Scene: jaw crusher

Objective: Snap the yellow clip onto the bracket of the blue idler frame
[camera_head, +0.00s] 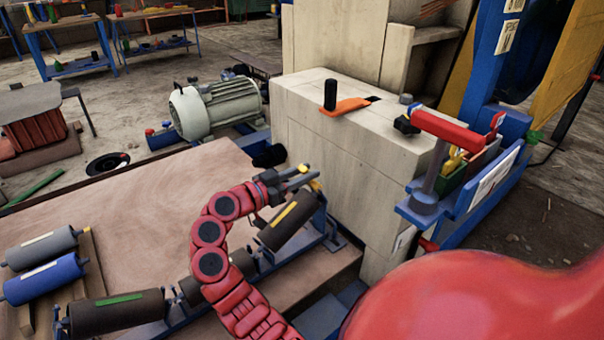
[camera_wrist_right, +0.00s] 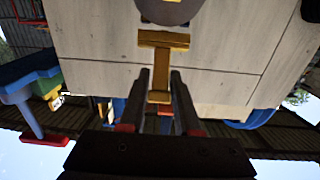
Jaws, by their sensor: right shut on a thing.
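My right gripper (camera_head: 303,179) is at the end of the red arm, above the far end of the blue idler frame (camera_head: 313,240). It is shut on the yellow clip (camera_head: 315,186). In the right wrist view, the T-shaped clip (camera_wrist_right: 164,41) sticks out beyond the fingertips (camera_wrist_right: 160,85), its stem between them. The clip's crossbar is close in the picture to a round grey roller end (camera_wrist_right: 171,9). The frame carries dark rollers, one with a yellow label (camera_head: 284,212). I cannot make out the bracket or whether the clip touches it. My left gripper is not in view.
A pale block (camera_head: 350,165) stands just right of the frame, with an orange plate (camera_head: 346,106) on top. Grey and blue rollers (camera_head: 44,279) lie at the left of the brown tabletop (camera_head: 140,210). A blue stand with a red-handled part (camera_head: 447,130) is at right.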

